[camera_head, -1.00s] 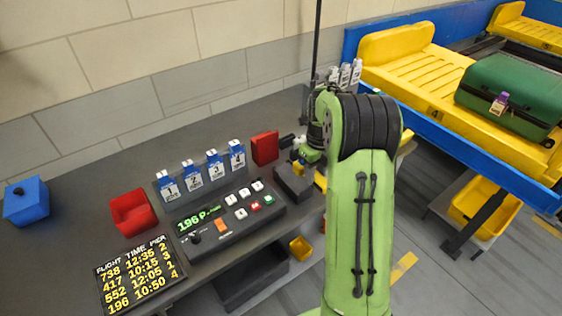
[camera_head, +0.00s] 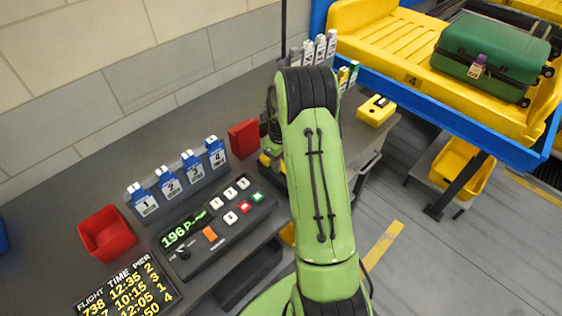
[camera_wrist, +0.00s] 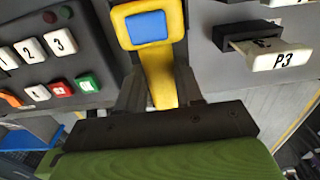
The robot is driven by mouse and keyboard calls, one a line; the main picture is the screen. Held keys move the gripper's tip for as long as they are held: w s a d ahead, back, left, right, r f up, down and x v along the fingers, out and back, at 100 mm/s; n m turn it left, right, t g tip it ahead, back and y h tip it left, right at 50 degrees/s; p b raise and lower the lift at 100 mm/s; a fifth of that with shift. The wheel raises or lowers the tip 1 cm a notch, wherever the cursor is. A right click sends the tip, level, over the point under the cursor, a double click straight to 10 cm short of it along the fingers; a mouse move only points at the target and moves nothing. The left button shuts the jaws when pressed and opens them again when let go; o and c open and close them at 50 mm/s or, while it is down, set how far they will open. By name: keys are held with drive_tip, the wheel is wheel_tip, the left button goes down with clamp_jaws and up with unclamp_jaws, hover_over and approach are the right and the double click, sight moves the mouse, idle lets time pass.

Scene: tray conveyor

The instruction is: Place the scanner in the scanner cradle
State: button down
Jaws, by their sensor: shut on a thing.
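The scanner (camera_wrist: 150,32) is yellow with a blue screen, at the top middle of the wrist view. My gripper (camera_wrist: 160,88) is shut on its yellow handle, with one dark finger on each side. In the head view my green arm hides most of the gripper; a small yellow part (camera_head: 268,160) shows at the arm's left edge, perhaps the scanner. I cannot pick out the scanner cradle for certain. Dark surfaces lie close around the scanner in the wrist view, but I cannot tell whether it touches them.
A button console (camera_head: 215,218), a red bin (camera_head: 106,233), a red block (camera_head: 243,138) and a rack of blue numbered tags (camera_head: 181,178) stand on the counter. The conveyor's blue rail (camera_head: 450,112) runs beyond, bearing a green suitcase (camera_head: 494,60).

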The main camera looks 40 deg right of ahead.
drive_tip(key=c, duration=0.7)
unclamp_jaws()
drive_tip(key=shift+c, duration=0.2)
wheel_tip(320, 180, up, 12)
drive_tip(key=p, duration=0.2)
drive_tip(key=s+a+r+n+t, duration=0.1)
drive_tip(key=s+a+r+n, duration=0.2)
drive_tip(key=a+r+n, duration=0.5)
drive_tip(key=s+a+r+n+t, duration=0.2)
drive_tip(key=s+a+n, duration=0.4)
drive_tip(key=s+n, duration=0.4)
drive_tip(key=s+a+r+n+t, duration=0.2)
drive_tip(key=s+a+n, duration=0.4)
drive_tip(key=s+n, duration=0.4)
drive_tip(key=r+n, duration=0.1)
drive_tip(key=n, duration=0.5)
drive_tip(key=shift+t, duration=0.3)
